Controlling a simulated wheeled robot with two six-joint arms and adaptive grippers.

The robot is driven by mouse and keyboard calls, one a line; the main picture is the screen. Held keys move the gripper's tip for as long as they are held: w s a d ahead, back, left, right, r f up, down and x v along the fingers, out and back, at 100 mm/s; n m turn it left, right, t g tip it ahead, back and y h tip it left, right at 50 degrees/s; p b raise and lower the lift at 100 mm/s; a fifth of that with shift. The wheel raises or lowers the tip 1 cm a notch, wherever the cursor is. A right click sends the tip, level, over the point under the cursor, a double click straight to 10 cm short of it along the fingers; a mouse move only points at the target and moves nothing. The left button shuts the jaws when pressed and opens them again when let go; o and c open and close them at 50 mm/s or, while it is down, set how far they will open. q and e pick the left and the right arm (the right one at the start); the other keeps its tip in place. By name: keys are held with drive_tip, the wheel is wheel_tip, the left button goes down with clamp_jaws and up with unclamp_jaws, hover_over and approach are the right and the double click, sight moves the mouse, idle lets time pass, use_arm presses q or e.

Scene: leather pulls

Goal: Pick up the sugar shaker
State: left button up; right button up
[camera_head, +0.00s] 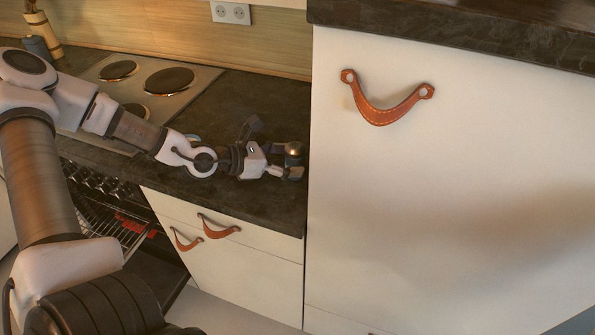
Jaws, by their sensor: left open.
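A small shaker with a rounded copper-coloured top (293,149) stands upright on the dark countertop, close to the side of the tall white cabinet. It appears to be the sugar shaker. My left gripper (280,168) reaches in from the left, low over the counter. It is open, with its fingers right at the shaker's left side. The fingers partly cover the shaker's lower body, and I cannot tell whether they touch it. My right gripper is not in view.
The tall white cabinet (450,170) rises just right of the shaker and limits room there. A hob (168,80) with dark plates lies behind my left arm. White drawers with leather pulls (220,228) are below the counter. The counter (262,103) behind the gripper is clear.

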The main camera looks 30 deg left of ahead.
use_arm(q)
drive_tip(key=shift+w+d+f, duration=0.3)
drive_tip(key=shift+w+f, duration=0.3)
drive_tip(key=shift+w, duration=0.2)
drive_tip(key=shift+w+d+r, duration=0.15)
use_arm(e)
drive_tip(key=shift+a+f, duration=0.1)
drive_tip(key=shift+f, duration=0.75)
use_arm(q)
drive_tip(key=c, duration=1.3)
drive_tip(key=shift+c, duration=0.2)
drive_tip(key=shift+r, duration=0.1)
